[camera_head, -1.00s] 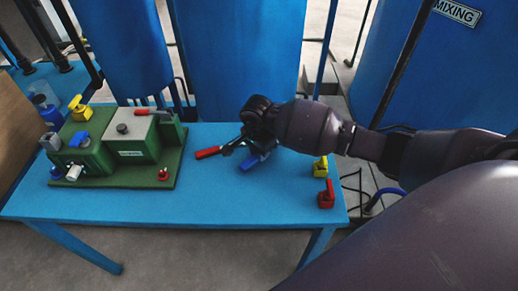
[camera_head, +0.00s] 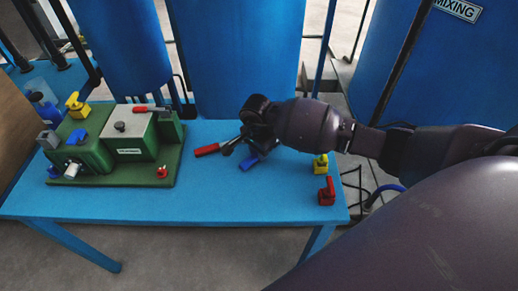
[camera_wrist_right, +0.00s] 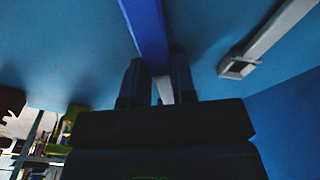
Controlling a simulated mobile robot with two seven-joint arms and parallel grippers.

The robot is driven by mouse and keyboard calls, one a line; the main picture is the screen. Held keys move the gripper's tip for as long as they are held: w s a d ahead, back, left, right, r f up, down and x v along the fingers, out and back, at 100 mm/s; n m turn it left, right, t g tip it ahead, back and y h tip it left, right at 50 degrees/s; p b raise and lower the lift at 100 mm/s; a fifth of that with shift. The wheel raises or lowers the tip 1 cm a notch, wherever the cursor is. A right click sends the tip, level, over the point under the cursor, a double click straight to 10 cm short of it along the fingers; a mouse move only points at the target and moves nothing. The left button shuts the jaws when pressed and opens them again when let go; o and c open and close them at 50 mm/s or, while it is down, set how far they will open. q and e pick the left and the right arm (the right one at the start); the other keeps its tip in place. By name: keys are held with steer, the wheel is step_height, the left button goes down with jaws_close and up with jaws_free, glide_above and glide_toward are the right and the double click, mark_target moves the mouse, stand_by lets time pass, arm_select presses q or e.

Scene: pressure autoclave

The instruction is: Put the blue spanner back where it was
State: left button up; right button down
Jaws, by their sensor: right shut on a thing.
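The blue spanner (camera_head: 250,162) lies at a slant on or just above the blue table (camera_head: 110,205), partly hidden behind my right gripper in the head view. My right gripper (camera_wrist_right: 158,82) is shut on the spanner's shaft. In the right wrist view the spanner's blue handle (camera_wrist_right: 147,28) runs up and away between the two dark fingers. I cannot tell whether the spanner touches the table. My left gripper is not in view.
A red-handled tool (camera_head: 207,150) lies just left of my right gripper. A green machine (camera_head: 130,145) stands at the table's left. Yellow (camera_head: 320,167) and red (camera_head: 327,192) valve pieces sit near the right edge. The front middle of the table is clear.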

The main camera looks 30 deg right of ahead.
steer(key=shift+f, duration=0.1)
steer(key=c, duration=0.8)
jaws_free()
steer(key=shift+c, duration=0.2)
steer(key=shift+r, duration=0.3)
steer(key=r, duration=0.3)
steer(key=r+p, duration=0.1)
steer(key=r, duration=0.4)
steer(key=shift+a+r+p, duration=0.3)
steer(key=shift+p, duration=0.05)
steer(key=shift+s+r, duration=0.1)
steer(key=shift+r, duration=0.7)
